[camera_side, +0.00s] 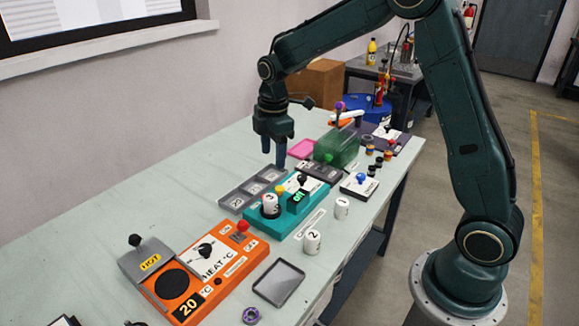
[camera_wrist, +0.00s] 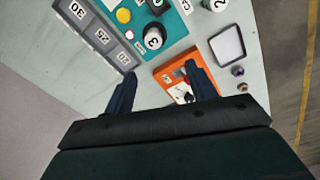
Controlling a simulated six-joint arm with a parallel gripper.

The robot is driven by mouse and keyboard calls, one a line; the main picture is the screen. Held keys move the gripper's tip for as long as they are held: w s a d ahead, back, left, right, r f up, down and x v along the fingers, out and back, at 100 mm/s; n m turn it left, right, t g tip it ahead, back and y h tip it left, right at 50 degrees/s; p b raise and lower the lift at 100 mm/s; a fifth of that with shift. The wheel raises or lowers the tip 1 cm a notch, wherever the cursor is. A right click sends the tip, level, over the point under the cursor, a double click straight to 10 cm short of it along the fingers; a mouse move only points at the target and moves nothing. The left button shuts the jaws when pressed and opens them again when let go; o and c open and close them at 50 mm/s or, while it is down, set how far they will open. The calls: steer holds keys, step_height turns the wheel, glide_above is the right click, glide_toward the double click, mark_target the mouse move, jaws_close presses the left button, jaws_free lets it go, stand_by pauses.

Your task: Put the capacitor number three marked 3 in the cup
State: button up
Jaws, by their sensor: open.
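Capacitor 3 (camera_side: 270,203) is a white cylinder marked 3, upright on the teal unit (camera_side: 293,222) with a dark round cup-like ring (camera_side: 271,213) around its lower part. In the wrist view, capacitor 3 (camera_wrist: 153,41) shows its marked white top with black beside it. How deep it sits in the ring is unclear. My gripper (camera_side: 273,166) is open and empty, pointing down above and behind the teal unit, apart from the capacitor. In the wrist view, my gripper's fingers (camera_wrist: 160,76) are spread, with capacitor 3 beyond their tips.
White capacitors 2 (camera_side: 312,242) and 1 (camera_side: 342,208) stand on the table in front of the teal unit. An orange heater unit (camera_side: 222,262) and an empty grey tray (camera_side: 279,283) are nearer. A grey numbered strip (camera_side: 250,190) lies behind the teal unit. A green box (camera_side: 340,145) stands farther back.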

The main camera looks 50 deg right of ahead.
steer(key=s+a+r+m+t, duration=0.2)
steer(key=s+r+m, duration=0.4)
steer(key=s, duration=0.4)
steer(key=s+a+r+m+t, duration=0.2)
steer(key=s+r+m, duration=0.1)
steer(key=s+r, duration=0.65)
steer(key=s+f+m+t, duration=0.1)
steer(key=s+m, duration=0.3)
steer(key=s, duration=0.5)
steer(key=shift+s+a+f, duration=0.15)
steer(key=shift+s+f, duration=0.1)
steer(key=shift+f, duration=0.6)
steer(key=shift+w, duration=0.1)
steer(key=shift+c, duration=0.6)
